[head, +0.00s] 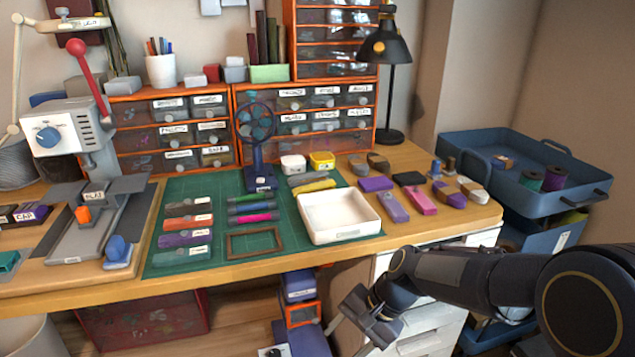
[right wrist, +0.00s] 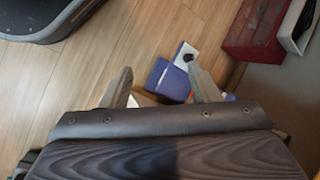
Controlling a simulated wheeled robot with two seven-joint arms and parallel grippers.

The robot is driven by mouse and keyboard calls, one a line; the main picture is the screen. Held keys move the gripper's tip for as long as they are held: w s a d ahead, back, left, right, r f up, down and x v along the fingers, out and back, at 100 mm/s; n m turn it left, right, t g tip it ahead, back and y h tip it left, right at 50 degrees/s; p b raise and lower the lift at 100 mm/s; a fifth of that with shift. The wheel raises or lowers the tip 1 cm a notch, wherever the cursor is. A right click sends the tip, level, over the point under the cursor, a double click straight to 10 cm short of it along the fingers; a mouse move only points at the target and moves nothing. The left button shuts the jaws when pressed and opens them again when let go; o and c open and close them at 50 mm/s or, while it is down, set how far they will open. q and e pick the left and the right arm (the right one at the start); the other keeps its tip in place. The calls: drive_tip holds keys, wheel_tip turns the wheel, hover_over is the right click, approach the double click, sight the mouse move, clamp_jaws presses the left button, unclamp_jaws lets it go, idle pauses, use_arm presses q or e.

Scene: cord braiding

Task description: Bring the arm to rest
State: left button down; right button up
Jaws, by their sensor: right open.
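My right arm comes in from the right in the head view. Its gripper (head: 366,318) hangs below the front edge of the workbench (head: 345,255), in front of the white drawers. In the right wrist view the two fingers of the gripper (right wrist: 160,85) stand wide apart, with nothing held between them. Past the fingers, that view shows the wooden floor (right wrist: 90,85) and a blue-purple box (right wrist: 168,80). My left gripper does not show in either view.
On the bench are a green mat (head: 160,262), a white tray (head: 340,217), several cord bundles and a grey press (head: 90,200). A blue trolley (head: 500,148) stands at the right. White drawers (head: 425,325) lie close to my gripper. A red box (right wrist: 256,30) sits on the floor.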

drive_tip(key=s+d+r+n+t+h, duration=0.1)
drive_tip(key=s+d+r+n+t, duration=0.25)
drive_tip(key=s+d, duration=0.5)
drive_tip(key=s+d+r+n+t+h, duration=0.15)
drive_tip(key=s+d+r, duration=0.35)
drive_tip(key=s, duration=0.6)
wheel_tip(320, 180, up, 30)
drive_tip(key=d+p, duration=0.1)
drive_tip(key=p, duration=3)
drive_tip(key=shift+t, duration=0.4)
drive_tip(key=shift+d, duration=0.1)
